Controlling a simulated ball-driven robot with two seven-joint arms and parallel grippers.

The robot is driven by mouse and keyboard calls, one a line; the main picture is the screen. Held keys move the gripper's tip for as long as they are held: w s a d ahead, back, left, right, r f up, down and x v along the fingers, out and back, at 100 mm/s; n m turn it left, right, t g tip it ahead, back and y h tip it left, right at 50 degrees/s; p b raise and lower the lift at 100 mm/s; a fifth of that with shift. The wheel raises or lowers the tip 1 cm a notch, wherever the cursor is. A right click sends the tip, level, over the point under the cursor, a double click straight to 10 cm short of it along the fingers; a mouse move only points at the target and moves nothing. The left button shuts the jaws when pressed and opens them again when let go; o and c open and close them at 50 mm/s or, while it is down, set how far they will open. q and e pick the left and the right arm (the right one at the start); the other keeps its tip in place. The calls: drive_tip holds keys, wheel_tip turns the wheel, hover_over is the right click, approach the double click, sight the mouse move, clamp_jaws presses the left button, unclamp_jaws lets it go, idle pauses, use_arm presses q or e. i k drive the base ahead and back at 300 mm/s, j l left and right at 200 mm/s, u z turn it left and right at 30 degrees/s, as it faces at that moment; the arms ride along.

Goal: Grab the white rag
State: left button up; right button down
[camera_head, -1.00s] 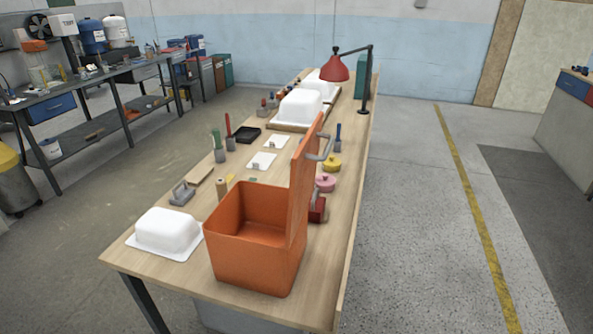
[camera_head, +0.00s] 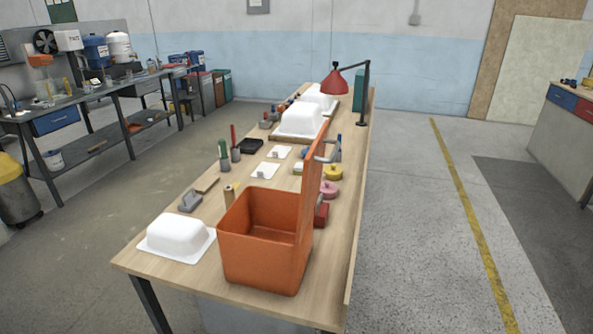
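No clear rag shape shows on the long wooden table (camera_head: 190,262). Two small flat white pieces lie on it, one (camera_head: 265,170) nearer and one (camera_head: 279,152) farther, each with a small grey item on it; I cannot tell whether either is cloth. A white bathtub shell (camera_head: 176,234) lies upside down at the near left corner. An orange open box (camera_head: 262,262) with its lid raised stands at the near end and hides part of the table behind it. Neither of my grippers is in view.
Pink (camera_head: 328,189) and yellow (camera_head: 333,172) round items lie along the table's right side. A red lamp (camera_head: 334,83) and more white shells (camera_head: 301,120) stand farther back. The floor right of the table is clear up to a counter (camera_head: 560,130).

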sight(298, 169)
drive_tip(key=u, duration=1.75)
drive_tip(key=i+j+u, duration=0.35)
drive_tip(key=i, duration=0.55)
drive_tip(key=i+l+u, duration=0.15)
drive_tip(key=i+u, duration=0.2)
drive_tip(key=i, duration=0.5)
drive_tip(key=i+z, duration=0.25)
drive_tip(key=i, duration=0.25)
drive_tip(key=i+z, duration=0.3)
drive_tip(key=i, duration=0.2)
drive_tip(key=i+j+z, duration=0.25)
drive_tip(key=i, duration=0.25)
drive_tip(key=i+l+z, duration=0.15)
drive_tip(key=z, duration=0.25)
drive_tip(key=i+z, duration=0.75)
drive_tip(key=i+j+z, duration=0.1)
drive_tip(key=z, duration=0.3)
drive_tip(key=i+j+z, duration=0.15)
drive_tip(key=i+z, duration=0.3)
drive_tip(key=i, duration=1.15)
drive_tip(key=i+z, duration=0.35)
drive_tip(key=z, duration=0.15)
drive_tip(key=i+j+z, duration=0.2)
drive_tip(key=i+z, duration=0.15)
drive_tip(key=z, duration=0.15)
drive_tip(key=i+j+z, duration=0.3)
drive_tip(key=z, duration=0.2)
